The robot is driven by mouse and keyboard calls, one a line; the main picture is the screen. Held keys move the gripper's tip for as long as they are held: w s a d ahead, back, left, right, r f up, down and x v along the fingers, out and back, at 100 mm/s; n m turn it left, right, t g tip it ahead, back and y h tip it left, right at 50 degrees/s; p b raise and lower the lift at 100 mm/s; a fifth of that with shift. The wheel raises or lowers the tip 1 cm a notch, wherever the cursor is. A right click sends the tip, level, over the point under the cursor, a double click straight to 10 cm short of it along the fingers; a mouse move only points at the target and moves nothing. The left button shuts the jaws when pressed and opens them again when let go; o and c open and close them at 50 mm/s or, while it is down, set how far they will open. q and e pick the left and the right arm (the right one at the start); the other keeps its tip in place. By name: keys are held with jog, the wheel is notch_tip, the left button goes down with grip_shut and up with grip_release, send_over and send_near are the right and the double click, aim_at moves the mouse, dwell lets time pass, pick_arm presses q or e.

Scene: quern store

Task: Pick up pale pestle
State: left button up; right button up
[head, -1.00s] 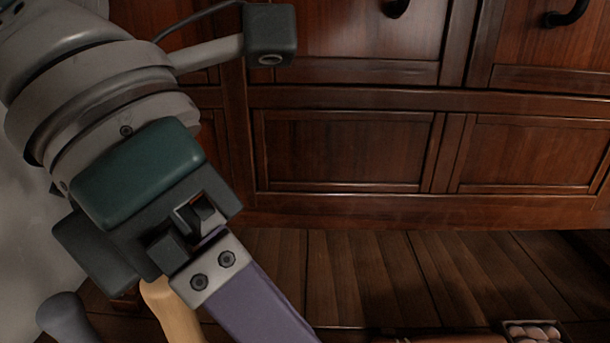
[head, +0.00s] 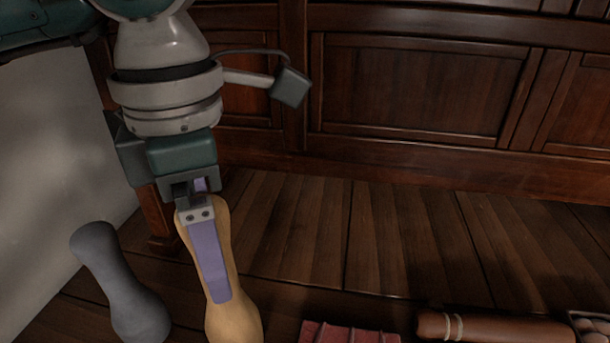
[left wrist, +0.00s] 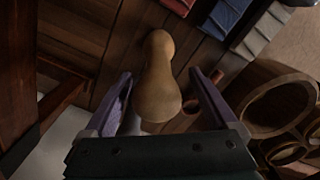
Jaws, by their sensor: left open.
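The pale pestle (head: 235,318), tan and waisted with rounded ends, stands or lies low in the head view, partly hidden behind my left gripper (head: 214,294). The left gripper points down with its purple fingers open. In the left wrist view the pale pestle (left wrist: 157,65) shows between the two spread fingers of the left gripper (left wrist: 160,78), with dark gaps on both sides. I cannot tell how far it is from the fingers in depth. My right gripper is in neither view.
A grey pestle-shaped piece (head: 120,285) is close on the left. A red ribbed object (head: 350,333), a brown roll (head: 490,328) and a box of round pale things (head: 590,326) lie at the lower right. Wooden panelling (head: 420,90) rises behind. Round containers (left wrist: 275,105) are in the wrist view.

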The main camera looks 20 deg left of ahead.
aim_at(238, 320)
pick_arm(q)
notch_tip(238, 320, down, 4)
jog(key=shift+w+a+r+b, duration=0.1)
jog(key=shift+r+b, duration=0.1)
jog(key=shift+b, duration=0.45)
jog(key=shift+r, duration=0.1)
grip_shut()
